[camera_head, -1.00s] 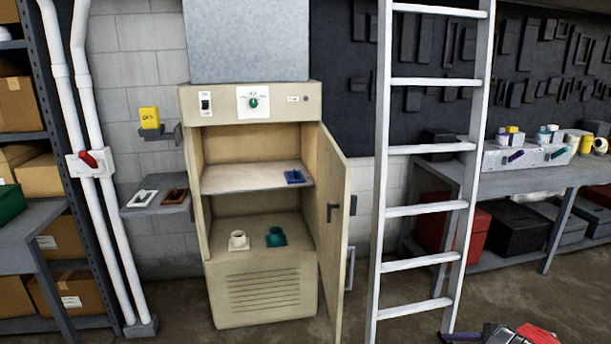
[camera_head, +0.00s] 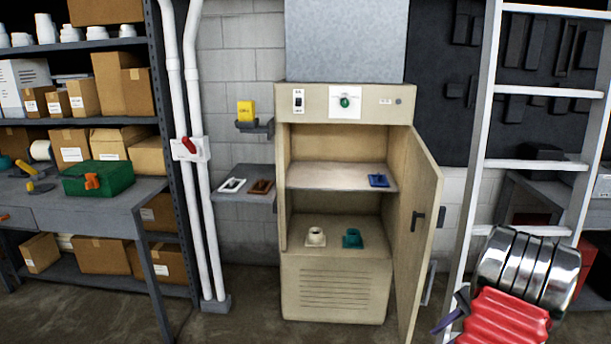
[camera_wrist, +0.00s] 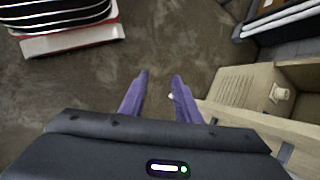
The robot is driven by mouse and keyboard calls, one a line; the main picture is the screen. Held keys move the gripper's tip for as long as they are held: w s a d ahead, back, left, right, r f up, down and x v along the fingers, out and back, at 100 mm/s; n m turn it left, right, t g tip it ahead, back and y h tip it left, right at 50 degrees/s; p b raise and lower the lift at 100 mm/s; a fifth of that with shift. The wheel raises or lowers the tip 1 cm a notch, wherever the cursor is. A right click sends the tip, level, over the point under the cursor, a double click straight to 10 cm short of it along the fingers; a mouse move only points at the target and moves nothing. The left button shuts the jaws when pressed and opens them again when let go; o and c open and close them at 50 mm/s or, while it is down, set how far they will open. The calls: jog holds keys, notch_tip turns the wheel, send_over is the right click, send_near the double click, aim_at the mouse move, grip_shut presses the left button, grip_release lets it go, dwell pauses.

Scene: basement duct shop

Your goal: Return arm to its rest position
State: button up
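My gripper (camera_wrist: 161,76) shows two purple fingers in the wrist view. They stand apart with nothing held between them, over bare floor beside the cabinet. In the head view my arm is at the lower right, in front of the ladder, and the purple fingers (camera_head: 450,312) show only partly. The arm is bent and partly cut off by the picture's edge.
A beige cabinet (camera_head: 335,290) stands with its door (camera_head: 425,230) open to the right, near my arm. A white ladder (camera_head: 535,163) stands behind the arm. A workbench (camera_head: 110,212) with a green box (camera_head: 97,180) is at left. Floor between bench and cabinet is clear.

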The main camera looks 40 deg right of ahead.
jog(key=w+a+r+n+g+h, duration=0.1)
jog(key=w+a+r+n, duration=0.3)
jog(key=a, duration=0.4)
jog(key=w+a+r+n+g+h, duration=0.1)
jog(key=w+a+r+n, duration=0.25)
jog(key=a, duration=0.45)
jog(key=w+a+r+n+g+h, duration=0.15)
jog(key=w+a+r+n, duration=0.3)
jog(key=a, duration=0.45)
jog(key=s+a+r+n+t, duration=0.1)
jog(key=a+r+n, duration=0.2)
jog(key=a, duration=0.6)
jog(key=a+r+n+t, duration=0.1)
jog(key=a+r+n, duration=0.2)
jog(key=a, duration=0.7)
jog(key=s+a+r+n+t, duration=0.1)
jog(key=a+r+n, duration=0.3)
jog(key=a, duration=0.6)
jog(key=shift+s+r+t, duration=0.3)
jog(key=shift+s+t, duration=0.05)
jog(key=shift+t, duration=0.2)
jog(key=shift+s, duration=0.1)
